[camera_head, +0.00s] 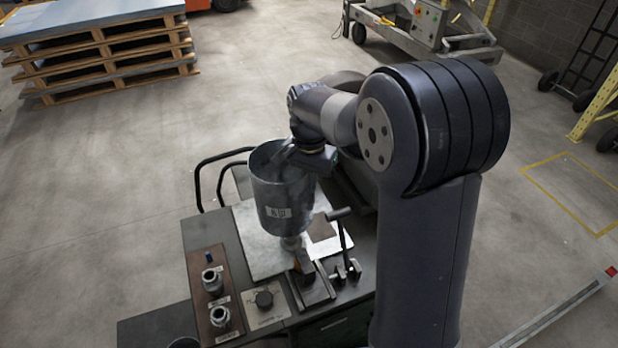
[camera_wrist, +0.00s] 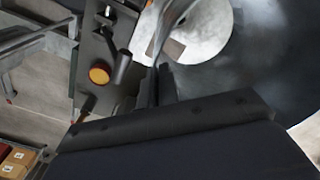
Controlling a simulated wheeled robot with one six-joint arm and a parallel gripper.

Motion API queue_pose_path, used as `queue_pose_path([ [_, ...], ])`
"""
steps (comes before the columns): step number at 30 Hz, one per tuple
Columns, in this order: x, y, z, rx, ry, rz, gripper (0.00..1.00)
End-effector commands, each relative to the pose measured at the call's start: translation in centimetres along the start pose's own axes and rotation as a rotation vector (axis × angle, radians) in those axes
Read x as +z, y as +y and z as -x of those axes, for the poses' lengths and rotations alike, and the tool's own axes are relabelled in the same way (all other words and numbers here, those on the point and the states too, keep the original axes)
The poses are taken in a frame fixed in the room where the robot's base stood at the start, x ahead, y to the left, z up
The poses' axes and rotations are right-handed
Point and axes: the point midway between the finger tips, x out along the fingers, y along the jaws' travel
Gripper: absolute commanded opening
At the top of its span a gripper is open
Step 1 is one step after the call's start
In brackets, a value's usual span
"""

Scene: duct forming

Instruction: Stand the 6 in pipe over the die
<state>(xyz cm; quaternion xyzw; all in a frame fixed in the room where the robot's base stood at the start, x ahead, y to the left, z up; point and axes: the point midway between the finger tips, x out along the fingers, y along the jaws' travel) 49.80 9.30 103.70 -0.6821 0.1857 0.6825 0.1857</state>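The grey metal pipe (camera_head: 283,192), with a small white label, is upright above the workbench in the head view.
The dark workbench (camera_head: 208,232) carries a light metal sheet (camera_head: 252,255), a clamp with a lever (camera_head: 342,245), and a brown board (camera_head: 203,262) with metal fittings (camera_head: 212,281). Stacked pallets (camera_head: 105,55) stand far left. A wheeled cart (camera_head: 425,35) stands at the back. Open floor lies left.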

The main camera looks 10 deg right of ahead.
Motion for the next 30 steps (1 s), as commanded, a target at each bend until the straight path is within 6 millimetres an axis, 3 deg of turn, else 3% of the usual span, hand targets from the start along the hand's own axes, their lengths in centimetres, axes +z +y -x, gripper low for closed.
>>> queue_pose_path([
  [21,0.0,0.0,-7.4,0.000,0.000,0.000,0.00],
  [30,-0.1,-0.1,-8.7,-0.002,0.002,0.000,0.00],
])
